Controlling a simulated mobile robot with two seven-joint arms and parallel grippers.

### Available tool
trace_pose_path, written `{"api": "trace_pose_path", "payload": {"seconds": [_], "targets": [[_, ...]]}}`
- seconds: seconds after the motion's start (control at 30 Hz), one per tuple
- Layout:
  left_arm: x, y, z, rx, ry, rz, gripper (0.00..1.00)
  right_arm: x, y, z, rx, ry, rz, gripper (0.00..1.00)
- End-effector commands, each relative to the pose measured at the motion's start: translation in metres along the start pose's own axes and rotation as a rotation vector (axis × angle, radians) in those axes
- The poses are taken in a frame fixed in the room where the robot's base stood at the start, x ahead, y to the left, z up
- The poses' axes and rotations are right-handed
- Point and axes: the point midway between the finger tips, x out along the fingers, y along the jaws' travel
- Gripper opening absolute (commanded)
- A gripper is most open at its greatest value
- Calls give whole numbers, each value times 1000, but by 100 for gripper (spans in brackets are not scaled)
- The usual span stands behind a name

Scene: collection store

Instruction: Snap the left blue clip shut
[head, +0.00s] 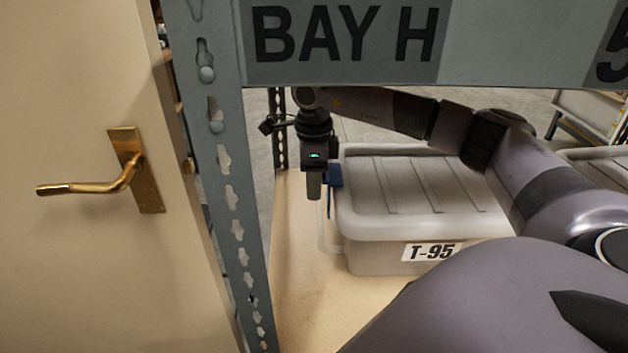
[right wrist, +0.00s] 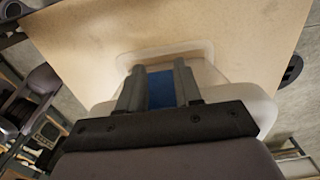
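The grey lidded storage box (head: 375,255) labelled T-95 stands on the shelf board. The left blue clip (head: 335,180) is on the box's left side. It hangs down along the wall, but I cannot tell whether it is latched. My right gripper (head: 314,190) points down just left of the clip. In the right wrist view its two fingers (right wrist: 160,85) are apart, and the blue clip (right wrist: 160,92) shows in the gap. I cannot tell whether they touch it. My left gripper is not in view.
A grey perforated rack post (head: 228,180) and the BAY H beam (head: 345,40) frame the opening. A door with a brass handle (head: 125,170) is at the left. Bare shelf board (head: 300,290) lies left of and in front of the box.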

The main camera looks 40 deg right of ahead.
Motion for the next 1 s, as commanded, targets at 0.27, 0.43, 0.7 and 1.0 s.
{"api": "trace_pose_path", "payload": {"seconds": [0.27, 0.43, 0.7, 1.0], "targets": [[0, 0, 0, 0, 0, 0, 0, 0, -1, -2, 3, 3, -1, 0], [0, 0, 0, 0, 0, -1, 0, 0, -1, -2, 3, 4, -1, 0], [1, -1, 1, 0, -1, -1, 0, 0, -1, -2, 3, 4, -1, 0], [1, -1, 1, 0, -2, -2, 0, 0, -1, -2, 4, 4, -1, 0]]}}
